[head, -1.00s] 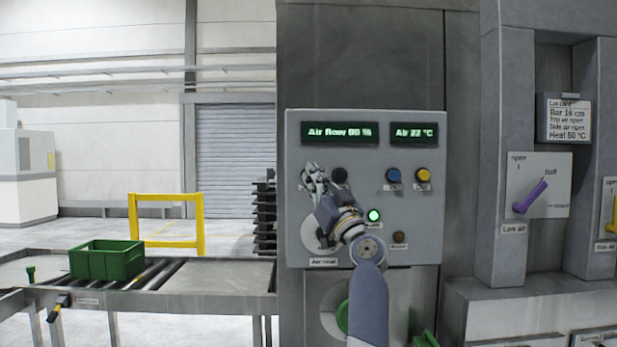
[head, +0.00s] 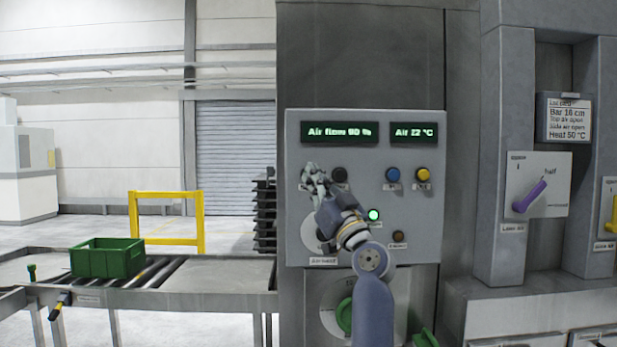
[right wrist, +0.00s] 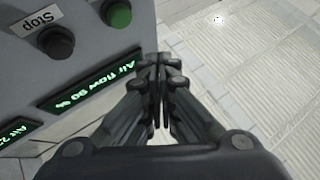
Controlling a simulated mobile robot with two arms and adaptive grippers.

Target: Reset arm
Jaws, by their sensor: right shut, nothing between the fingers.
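My right gripper (head: 313,176) is in front of the left part of the grey control panel (head: 291,140) in the head view. In the right wrist view my right gripper (right wrist: 161,88) is shut with its fingertips together and nothing between them. The panel's black Stop button (right wrist: 56,42) and a green button (right wrist: 117,13) lie to the left of the fingers, apart from them. My right arm and gripper hide part of the panel's left and lower side. My left gripper is not in view.
The panel has a blue button (head: 393,174), a yellow button (head: 423,174) and a lit green lamp (head: 374,215). A green crate (head: 107,260) stands on the roller conveyor (head: 215,272) at left. A purple lever (head: 530,196) is at right. Open floor lies beyond the conveyor.

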